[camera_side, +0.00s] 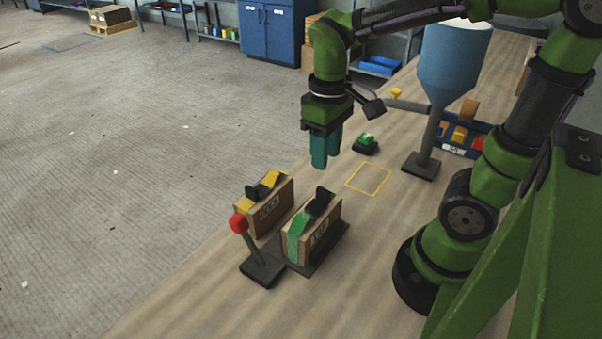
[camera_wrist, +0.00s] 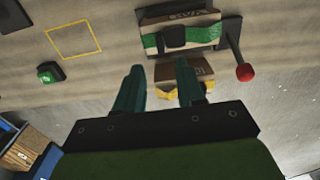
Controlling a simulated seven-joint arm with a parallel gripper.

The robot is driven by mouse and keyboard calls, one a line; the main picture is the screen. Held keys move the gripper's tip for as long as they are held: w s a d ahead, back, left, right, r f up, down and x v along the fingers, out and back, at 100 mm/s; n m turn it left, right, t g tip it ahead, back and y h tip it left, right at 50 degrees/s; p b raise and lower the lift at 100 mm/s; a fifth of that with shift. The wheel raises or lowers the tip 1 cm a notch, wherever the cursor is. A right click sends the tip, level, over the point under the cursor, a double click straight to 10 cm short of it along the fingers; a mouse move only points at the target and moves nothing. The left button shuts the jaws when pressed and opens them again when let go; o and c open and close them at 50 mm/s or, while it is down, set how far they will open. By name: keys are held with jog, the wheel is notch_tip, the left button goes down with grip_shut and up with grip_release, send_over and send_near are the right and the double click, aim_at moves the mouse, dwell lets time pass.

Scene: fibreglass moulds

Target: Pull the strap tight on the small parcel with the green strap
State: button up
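The small parcel with the green strap (camera_side: 320,233) stands on a dark plate on the bench. Its green strap (camera_side: 296,236) runs over the top and down the near end, and a black buckle (camera_side: 319,203) sits on top, seemingly tilted up. The parcel's strap also shows at the top of the wrist view (camera_wrist: 203,35). My gripper (camera_side: 326,164) hangs above the bench, beyond the parcel and clear of it. Its two teal fingers are apart with nothing between them in the wrist view (camera_wrist: 158,90). I cannot tell the strap's tension.
A yellow-strapped parcel (camera_side: 269,212) stands left of the green one. A red-knobbed lever (camera_side: 238,222) rises in front of both. A green button (camera_side: 366,139), a yellow outlined square (camera_side: 368,179) and a blue hopper (camera_side: 452,65) are beyond. The bench inside the square is clear.

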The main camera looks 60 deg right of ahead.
aim_at(323, 189)
notch_tip(323, 189, down, 9)
jog(key=shift+r, duration=0.15)
grip_shut()
dwell(1.5)
